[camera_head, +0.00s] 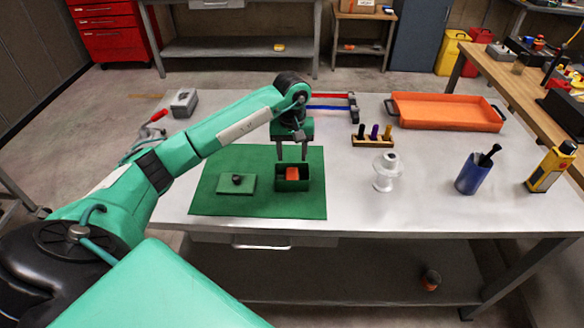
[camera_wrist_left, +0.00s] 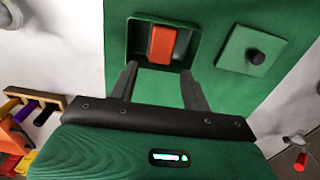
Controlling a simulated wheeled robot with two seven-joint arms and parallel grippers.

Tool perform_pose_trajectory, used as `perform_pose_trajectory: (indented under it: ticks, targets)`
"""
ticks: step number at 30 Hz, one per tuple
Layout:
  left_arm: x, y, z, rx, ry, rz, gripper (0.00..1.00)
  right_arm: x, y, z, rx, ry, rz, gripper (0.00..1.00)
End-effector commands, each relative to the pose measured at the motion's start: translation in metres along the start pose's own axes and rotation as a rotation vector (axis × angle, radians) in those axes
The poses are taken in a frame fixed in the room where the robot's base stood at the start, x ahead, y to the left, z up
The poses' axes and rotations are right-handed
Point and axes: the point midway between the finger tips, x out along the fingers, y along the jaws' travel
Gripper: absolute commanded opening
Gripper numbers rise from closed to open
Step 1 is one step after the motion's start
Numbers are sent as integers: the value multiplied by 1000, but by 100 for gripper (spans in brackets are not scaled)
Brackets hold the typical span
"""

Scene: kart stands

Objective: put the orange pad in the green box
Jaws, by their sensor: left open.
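The green box (camera_head: 293,186) stands open on a green mat (camera_head: 262,207) on the table. The orange pad (camera_head: 292,174) lies inside the box, and it also shows in the left wrist view (camera_wrist_left: 162,45). The box's green lid (camera_head: 237,184) with a black knob lies on the mat to the left of the box. My left gripper (camera_head: 292,159) is open and empty, just above the box's far side, with its fingers pointing down. In the left wrist view its fingertips (camera_wrist_left: 160,68) are apart, at the box's near rim. My right gripper is not in view.
An orange tray (camera_head: 447,112) stands at the back right. A rack of dark-handled tools (camera_head: 373,138), a white spool-like part (camera_head: 386,172), a blue cup (camera_head: 472,174) and a yellow bottle (camera_head: 551,169) stand to the right. The table between mat and white part is clear.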

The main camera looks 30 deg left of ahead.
Motion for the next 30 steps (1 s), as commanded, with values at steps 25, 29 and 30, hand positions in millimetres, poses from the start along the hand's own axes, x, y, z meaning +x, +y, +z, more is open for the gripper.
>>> perform_pose_trajectory:
  ticks: [25,29,30]
  targets:
    - [-51,0,0,-1,-1,0,48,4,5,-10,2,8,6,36]
    - [-51,0,0,-1,-1,0,48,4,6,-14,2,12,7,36]
    - [-50,1,1,-1,-2,3,48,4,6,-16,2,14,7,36]
